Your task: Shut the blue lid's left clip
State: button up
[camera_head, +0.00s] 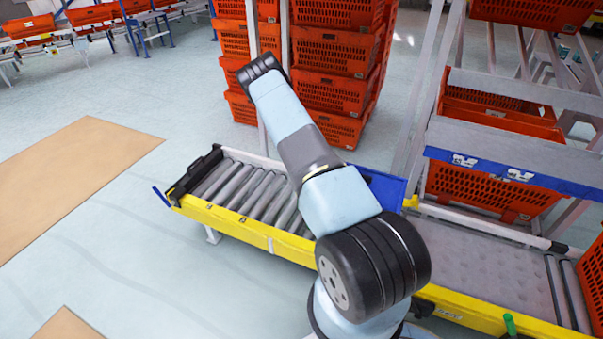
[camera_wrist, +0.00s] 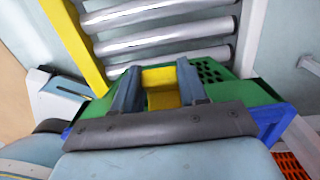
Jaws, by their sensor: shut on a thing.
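My gripper (camera_wrist: 160,84) shows in the wrist view, with its two grey-blue fingers either side of a yellow piece (camera_wrist: 160,78). The fingers are shut on this piece. It lies against a green part with dark holes (camera_wrist: 212,74); I cannot tell for sure that the piece is the clip. Blue edges (camera_wrist: 276,118) show at the right of the green part and at the lower left, partly hidden by my gripper. In the head view a blue panel (camera_head: 384,188) shows just right of my arm, perhaps the lid. My arm hides the gripper and the clips there.
A roller conveyor (camera_head: 248,192) with a yellow side rail (camera_head: 240,230) runs beneath my arm; its rollers (camera_wrist: 165,35) lie beyond my fingers. Stacked orange totes (camera_head: 335,60) stand behind. A metal rack (camera_head: 520,150) with more totes is at right. The left floor is open.

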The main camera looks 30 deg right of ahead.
jog(key=g+h, duration=0.1)
jog(key=f+g+h, duration=0.1)
jog(key=shift+s+d+f+g, duration=0.15)
jog(key=shift+f+g, duration=0.1)
jog(key=shift+g, duration=0.15)
jog(key=shift+s+d+f+g+h, duration=0.15)
jog(key=shift+s+f+g+h, duration=0.1)
jog(key=shift+g+h, duration=0.4)
jog(key=shift+s+d+f+g+h, duration=0.2)
jog(key=shift+g+h, duration=0.25)
jog(key=shift+g, duration=0.3)
jog(key=o, duration=1.1)
jog(key=shift+c, duration=0.2)
jog(key=v, duration=1.3)
jog(key=shift+w+a, duration=0.3)
jog(key=shift+r, duration=0.1)
